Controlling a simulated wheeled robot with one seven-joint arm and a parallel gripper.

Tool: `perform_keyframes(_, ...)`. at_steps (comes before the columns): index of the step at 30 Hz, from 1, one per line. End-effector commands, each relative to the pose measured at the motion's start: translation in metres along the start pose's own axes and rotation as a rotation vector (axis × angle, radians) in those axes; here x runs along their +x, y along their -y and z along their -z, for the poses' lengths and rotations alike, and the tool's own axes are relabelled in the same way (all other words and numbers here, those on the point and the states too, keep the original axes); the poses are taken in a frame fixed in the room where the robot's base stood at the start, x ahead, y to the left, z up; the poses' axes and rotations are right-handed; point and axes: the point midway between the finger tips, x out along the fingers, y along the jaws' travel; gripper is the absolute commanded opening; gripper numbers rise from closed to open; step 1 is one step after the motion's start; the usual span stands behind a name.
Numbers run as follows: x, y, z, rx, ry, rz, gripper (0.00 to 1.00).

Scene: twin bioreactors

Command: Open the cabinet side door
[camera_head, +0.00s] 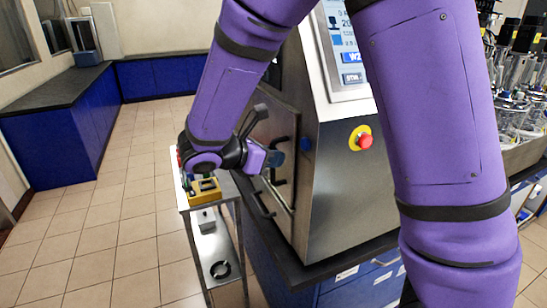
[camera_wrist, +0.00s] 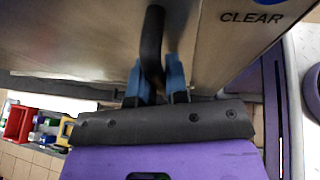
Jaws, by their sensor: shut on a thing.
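The steel cabinet (camera_head: 330,180) stands at the centre of the head view. The steel surface (camera_wrist: 85,35) spreads around the handle. I cannot tell whether the door stands slightly ajar.
A narrow metal cart (camera_head: 222,262) with a yellow item (camera_head: 205,190) on top stands close left of the cabinet, below my forearm. Tiled floor (camera_head: 120,225) is free further left, before blue counters (camera_head: 60,140). A red stop button (camera_head: 365,141) is on the cabinet front.

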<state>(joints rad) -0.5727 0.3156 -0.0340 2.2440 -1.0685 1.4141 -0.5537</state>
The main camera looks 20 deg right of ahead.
Motion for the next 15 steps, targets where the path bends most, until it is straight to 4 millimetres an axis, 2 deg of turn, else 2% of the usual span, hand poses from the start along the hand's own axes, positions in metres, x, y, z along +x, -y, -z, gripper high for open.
perform_keyframes(5,0.005,-0.028,-0.002,0.003,-0.001,0.001,0.0)
perform_keyframes(8,0.01,-0.053,-0.004,0.004,0.0,0.001,0.0)
perform_keyframes(15,0.024,-0.128,-0.01,0.005,0.001,0.0,0.0)
